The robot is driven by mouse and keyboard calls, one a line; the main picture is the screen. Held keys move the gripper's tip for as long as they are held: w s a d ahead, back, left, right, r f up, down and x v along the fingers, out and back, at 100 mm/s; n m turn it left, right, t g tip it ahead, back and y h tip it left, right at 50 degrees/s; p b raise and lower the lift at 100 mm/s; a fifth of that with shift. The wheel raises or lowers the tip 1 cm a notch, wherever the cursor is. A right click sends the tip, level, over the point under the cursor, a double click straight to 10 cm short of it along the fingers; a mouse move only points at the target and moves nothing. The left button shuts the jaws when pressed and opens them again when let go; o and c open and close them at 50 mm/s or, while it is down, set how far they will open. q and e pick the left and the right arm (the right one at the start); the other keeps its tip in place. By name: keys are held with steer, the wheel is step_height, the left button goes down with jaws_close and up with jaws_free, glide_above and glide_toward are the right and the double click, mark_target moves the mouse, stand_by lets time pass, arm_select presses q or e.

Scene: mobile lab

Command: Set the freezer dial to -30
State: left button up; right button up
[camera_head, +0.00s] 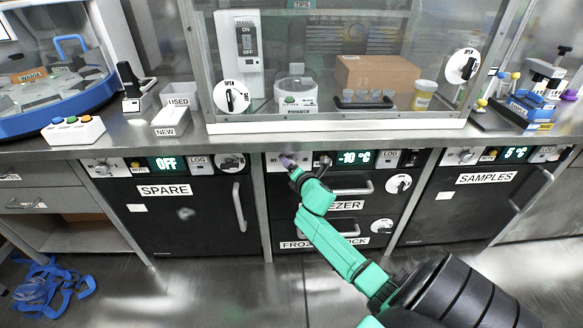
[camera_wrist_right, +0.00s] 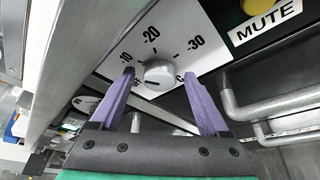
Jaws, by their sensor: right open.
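The freezer dial (camera_wrist_right: 158,74) is a round grey-white knob on a white plate marked -10, -20 and -30 in the right wrist view. I cannot tell exactly where its pointer stands. The freezer display (camera_head: 356,159) reads -10 °C in the head view. My right gripper (camera_wrist_right: 159,77) is open, with one purple finger to each side of the dial and gaps between. It also shows small in the head view (camera_head: 288,161), at the left end of the freezer's panel, where it hides the dial. My left gripper is out of view.
A yellow button above a MUTE label (camera_wrist_right: 262,22) and metal handles (camera_wrist_right: 270,110) lie right of the dial. The counter edge (camera_head: 240,142) overhangs the panel. The spare unit (camera_head: 170,215) and samples unit (camera_head: 465,200) flank the freezer. Blue straps (camera_head: 50,285) lie on the floor.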

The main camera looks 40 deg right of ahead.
jaws_close()
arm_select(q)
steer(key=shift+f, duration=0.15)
arm_select(e)
steer(key=shift+f, duration=0.1)
